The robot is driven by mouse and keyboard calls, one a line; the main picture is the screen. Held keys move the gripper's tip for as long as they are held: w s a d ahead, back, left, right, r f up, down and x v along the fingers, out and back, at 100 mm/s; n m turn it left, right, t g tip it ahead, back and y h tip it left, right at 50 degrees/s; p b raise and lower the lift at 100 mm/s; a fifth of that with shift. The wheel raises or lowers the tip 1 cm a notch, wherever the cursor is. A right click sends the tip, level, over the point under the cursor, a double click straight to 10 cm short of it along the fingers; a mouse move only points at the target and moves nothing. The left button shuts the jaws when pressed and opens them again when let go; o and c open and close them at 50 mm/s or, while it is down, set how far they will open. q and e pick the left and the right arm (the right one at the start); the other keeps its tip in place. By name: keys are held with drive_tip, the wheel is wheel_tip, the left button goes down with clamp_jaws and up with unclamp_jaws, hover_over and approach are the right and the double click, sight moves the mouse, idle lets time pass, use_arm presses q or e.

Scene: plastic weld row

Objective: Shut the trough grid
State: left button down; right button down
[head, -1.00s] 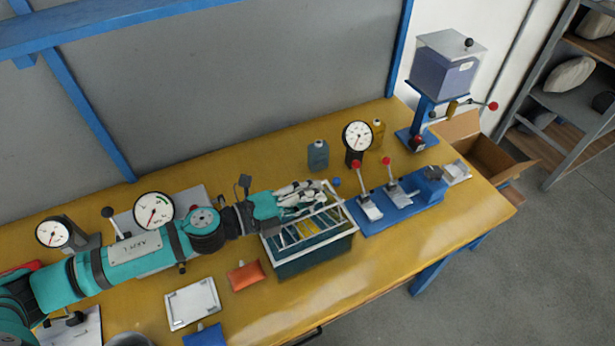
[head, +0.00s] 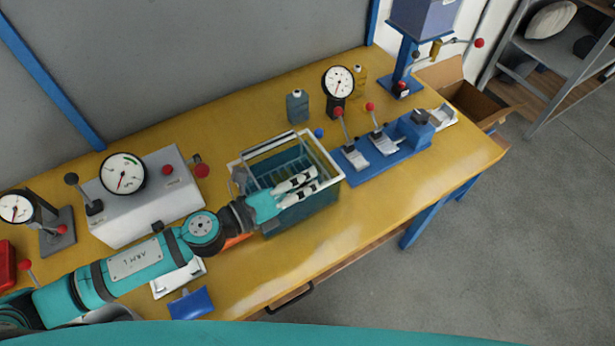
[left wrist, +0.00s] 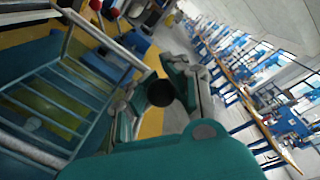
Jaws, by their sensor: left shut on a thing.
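The teal trough (head: 308,211) with a pale rim stands on the yellow workbench, near the middle of the head view. Its barred grid (head: 269,142) shows over the opening, its far bar standing above the rim; the exact tilt is hard to tell. In the left wrist view the grid's bars (left wrist: 48,124) fill the left side. My left gripper (head: 312,180) is at the trough's right front part, shut on the grid; its fingers hide the contact. A dark round shape shows between the fingers in the left wrist view (left wrist: 160,92). My right gripper is out of view.
A blue lever fixture (head: 385,150) stands close right of the trough, with a dial gauge (head: 338,80) and a grey bottle (head: 297,106) behind. A grey gauge box (head: 150,205) stands to the left. The bench's front right is clear.

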use_arm(q)
drive_tip(key=shift+s+f, duration=0.35)
drive_tip(key=shift+f, duration=0.35)
drive_tip(key=c, duration=1.8)
unclamp_jaws()
drive_tip(key=shift+c, duration=0.2)
drive_tip(key=o, duration=0.7)
drive_tip(key=shift+s+a+r, duration=0.15)
drive_tip(key=shift+s+a, duration=0.15)
drive_tip(key=shift+a, duration=0.15)
drive_tip(key=shift+o, duration=0.4)
drive_tip(key=shift+w+d+r, duration=0.1)
drive_tip(key=shift+r, duration=0.1)
drive_tip(key=v, duration=1.2)
